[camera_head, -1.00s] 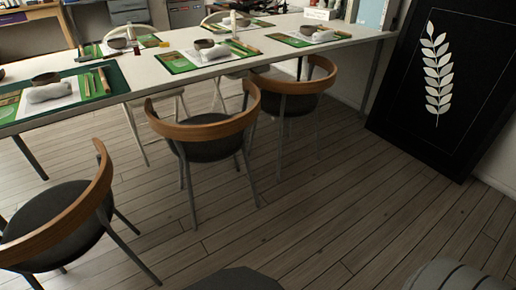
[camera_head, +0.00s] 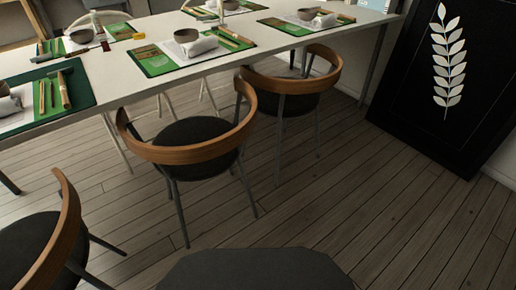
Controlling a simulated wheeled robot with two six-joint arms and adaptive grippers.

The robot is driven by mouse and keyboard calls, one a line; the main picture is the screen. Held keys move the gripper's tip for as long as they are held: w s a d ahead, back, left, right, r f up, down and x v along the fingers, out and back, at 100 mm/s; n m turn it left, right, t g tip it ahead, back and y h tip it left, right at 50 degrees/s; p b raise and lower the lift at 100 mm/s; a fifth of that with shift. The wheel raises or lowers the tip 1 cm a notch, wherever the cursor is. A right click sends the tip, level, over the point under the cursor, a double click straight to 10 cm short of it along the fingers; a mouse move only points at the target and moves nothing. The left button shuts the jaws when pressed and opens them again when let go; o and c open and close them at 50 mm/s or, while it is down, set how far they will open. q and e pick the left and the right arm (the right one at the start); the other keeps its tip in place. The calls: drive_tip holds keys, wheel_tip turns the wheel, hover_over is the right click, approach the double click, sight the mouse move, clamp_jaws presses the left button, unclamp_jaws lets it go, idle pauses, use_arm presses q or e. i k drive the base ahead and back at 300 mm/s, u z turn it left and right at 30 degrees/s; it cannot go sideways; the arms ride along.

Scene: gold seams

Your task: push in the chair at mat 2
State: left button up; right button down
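Three chairs with curved wooden backs and dark seats stand along the near side of a long white table (camera_head: 120,82). The middle chair (camera_head: 190,153) stands with its back toward me, below the middle green mat (camera_head: 152,62). The right chair (camera_head: 290,86) is close to the table edge, near the right green mat (camera_head: 283,26). The left chair (camera_head: 62,240) stands well back from the table and is cut off by the picture edge. The left green mat (camera_head: 80,84) lies at the table's left. No mat number is readable. Neither gripper is in view.
A black panel with a white leaf design (camera_head: 446,75) leans at the right. The plank floor (camera_head: 370,215) is clear to the right of the middle chair. Bowls, cloths and tools lie on the mats. My dark base shows at the bottom.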

sight(198, 148)
drive_tip(key=u, duration=0.4)
drive_tip(key=i, duration=0.9)
drive_tip(key=u, duration=0.8)
